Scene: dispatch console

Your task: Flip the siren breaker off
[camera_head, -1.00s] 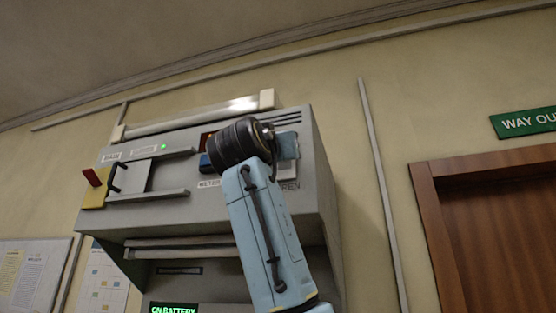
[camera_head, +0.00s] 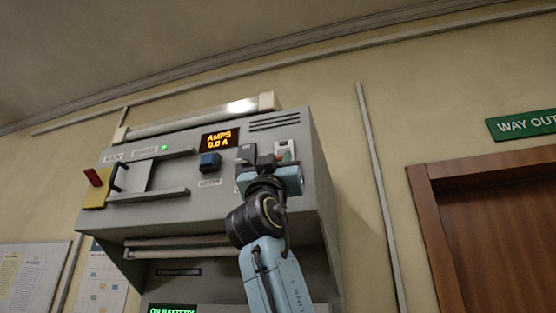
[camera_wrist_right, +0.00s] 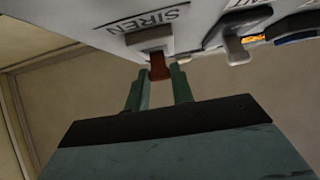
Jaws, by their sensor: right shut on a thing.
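The siren breaker is on the right of the grey console's sloped face, and the top of its pale plate (camera_head: 286,147) shows in the head view. In the right wrist view its red-brown lever (camera_wrist_right: 159,66) sits beside the word SIREN, between the two green fingers of my right gripper (camera_wrist_right: 160,74). My right gripper (camera_head: 277,165) is shut on this lever and hides most of the breaker in the head view. I cannot tell whether the lever stands on or off. My left gripper is not in view.
A grey neighbouring lever (camera_wrist_right: 237,50) is close beside my right gripper. A door (camera_head: 497,220) stands at the right.

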